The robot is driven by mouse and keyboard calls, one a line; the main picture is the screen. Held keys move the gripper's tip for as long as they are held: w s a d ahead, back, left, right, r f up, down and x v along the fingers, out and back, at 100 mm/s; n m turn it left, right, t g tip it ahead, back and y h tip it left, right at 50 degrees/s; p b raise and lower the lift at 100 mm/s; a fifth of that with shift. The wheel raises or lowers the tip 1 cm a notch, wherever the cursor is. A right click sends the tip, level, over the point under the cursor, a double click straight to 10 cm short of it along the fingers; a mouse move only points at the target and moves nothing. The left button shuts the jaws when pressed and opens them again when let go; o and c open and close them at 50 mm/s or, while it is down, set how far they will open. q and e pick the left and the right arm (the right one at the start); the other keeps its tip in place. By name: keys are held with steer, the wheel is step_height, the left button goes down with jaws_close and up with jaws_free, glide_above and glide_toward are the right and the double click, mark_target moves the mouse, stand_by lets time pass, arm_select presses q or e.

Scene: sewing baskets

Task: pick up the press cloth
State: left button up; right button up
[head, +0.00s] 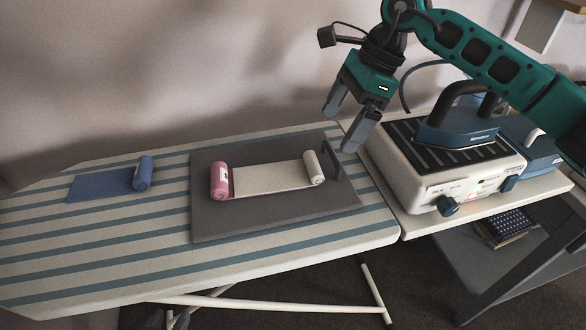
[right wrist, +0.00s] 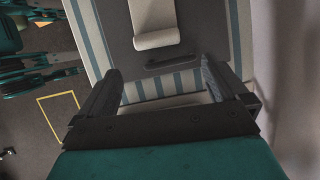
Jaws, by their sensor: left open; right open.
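A cream cloth (head: 268,177), which looks like the press cloth, lies on a dark grey board with a handle (head: 235,228) on the ironing board. Its right end is a cream roll (head: 315,168); a pink roll (head: 219,181) is at its left end. In the right wrist view the cream cloth (right wrist: 153,14) shows at the top, beyond the fingers. My right gripper (head: 345,128) is open and empty, above and to the right of the cloth, over the handle side. It also shows open in the right wrist view (right wrist: 160,68). My left gripper is not in view.
A blue part-rolled cloth (head: 100,184) lies on the striped ironing board (head: 60,265) at left. A steam station (head: 440,178) with an iron (head: 458,128) stands close on the right. The grey board's handle (head: 331,158) rises beside the cream roll. A wall is behind.

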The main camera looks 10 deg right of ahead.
mark_target(317, 162)
steer(key=x, duration=0.3)
steer(key=shift+a+f, duration=0.2)
steer(key=shift+f, duration=0.05)
steer(key=shift+s+a+x, duration=0.1)
steer(key=shift+x, duration=1.25)
steer(key=shift+s+a+x, duration=0.1)
steer(key=shift+a+x, duration=0.05)
steer(key=shift+x, duration=1.2)
steer(key=shift+r, duration=0.1)
steer(key=shift+c, duration=0.3)
steer(key=c, duration=0.9)
